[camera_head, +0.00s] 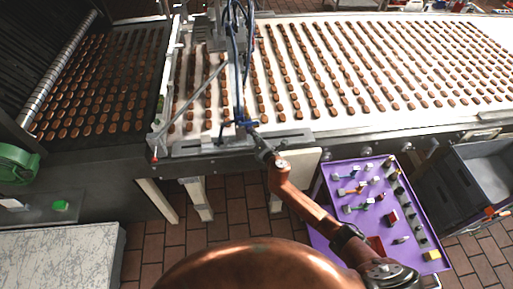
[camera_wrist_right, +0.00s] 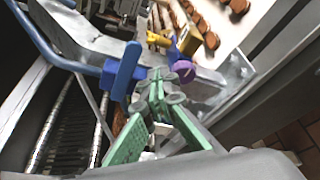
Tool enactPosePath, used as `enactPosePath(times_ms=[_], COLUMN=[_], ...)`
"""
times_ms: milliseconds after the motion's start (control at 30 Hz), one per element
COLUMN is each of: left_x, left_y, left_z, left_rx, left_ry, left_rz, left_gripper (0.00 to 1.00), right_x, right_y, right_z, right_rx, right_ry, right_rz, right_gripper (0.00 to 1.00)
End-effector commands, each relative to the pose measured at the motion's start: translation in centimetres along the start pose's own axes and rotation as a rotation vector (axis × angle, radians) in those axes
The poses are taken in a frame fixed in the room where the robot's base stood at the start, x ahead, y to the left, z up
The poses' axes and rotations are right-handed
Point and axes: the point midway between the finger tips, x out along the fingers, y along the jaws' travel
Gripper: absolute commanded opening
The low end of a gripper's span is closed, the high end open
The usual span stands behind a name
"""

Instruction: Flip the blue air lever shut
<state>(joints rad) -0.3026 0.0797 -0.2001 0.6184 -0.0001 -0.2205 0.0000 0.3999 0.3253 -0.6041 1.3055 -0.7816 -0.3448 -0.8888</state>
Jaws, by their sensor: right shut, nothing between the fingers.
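The blue air lever (camera_wrist_right: 122,70) shows in the wrist view as a flat blue handle left of my fingertips. In the head view it is a small blue piece (camera_head: 240,123) at the conveyor's front edge. My right gripper (camera_wrist_right: 160,88), with green finger pads, is shut and empty just to the right of the handle. I cannot tell whether the fingers touch it. In the head view the right gripper (camera_head: 257,138) reaches to the conveyor edge beside the lever, and its tips are hard to make out. My left gripper is not in view.
A yellow part (camera_wrist_right: 158,40) and a purple part (camera_wrist_right: 187,42) sit just beyond my fingertips. Blue hoses (camera_head: 235,40) hang over the white belt (camera_head: 290,112) with rows of brown biscuits. A purple tray (camera_head: 330,240) with small parts and a grey crate (camera_head: 490,175) stand at right.

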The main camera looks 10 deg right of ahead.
Motion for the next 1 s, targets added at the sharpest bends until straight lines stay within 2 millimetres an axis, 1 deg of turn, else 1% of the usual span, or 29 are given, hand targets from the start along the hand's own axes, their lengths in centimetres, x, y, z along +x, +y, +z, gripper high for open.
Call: enactPosePath(times_ms=[33, 67, 200, 300, 400, 500, 600, 733, 1000], left_x=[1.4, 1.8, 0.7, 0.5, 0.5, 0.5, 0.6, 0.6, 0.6], left_y=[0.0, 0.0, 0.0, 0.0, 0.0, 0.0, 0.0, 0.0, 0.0], left_z=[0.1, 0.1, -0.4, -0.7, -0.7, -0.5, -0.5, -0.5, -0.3], left_rx=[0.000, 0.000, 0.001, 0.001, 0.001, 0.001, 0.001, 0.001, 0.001], left_ry=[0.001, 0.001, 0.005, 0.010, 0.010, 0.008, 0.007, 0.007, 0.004], left_rz=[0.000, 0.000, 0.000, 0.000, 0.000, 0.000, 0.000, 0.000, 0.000], left_gripper=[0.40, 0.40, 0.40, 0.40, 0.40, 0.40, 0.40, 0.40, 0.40], right_x=[0.2, 0.3, -2.7, -4.6, -6.3, -7.7, -8.7, -9.3, -9.4], right_y=[-1.6, -2.1, -0.9, -0.4, 0.0, 0.3, 0.6, 0.7, 0.8], right_z=[-0.9, -1.2, -1.1, -1.4, -1.7, -2.0, -2.1, -2.2, -2.2], right_rx=[0.001, 0.001, 0.002, 0.002, 0.001, 0.003, 0.002, 0.002, 0.002], right_ry=[0.001, 0.001, 0.003, 0.002, 0.003, 0.004, 0.004, 0.004, 0.003], right_rz=[-0.006, -0.008, -0.008, -0.010, -0.010, -0.012, -0.012, -0.013, -0.014], right_gripper=[0.00, 0.00, 0.00, 0.00, 0.00, 0.00, 0.00, 0.00, 0.00])
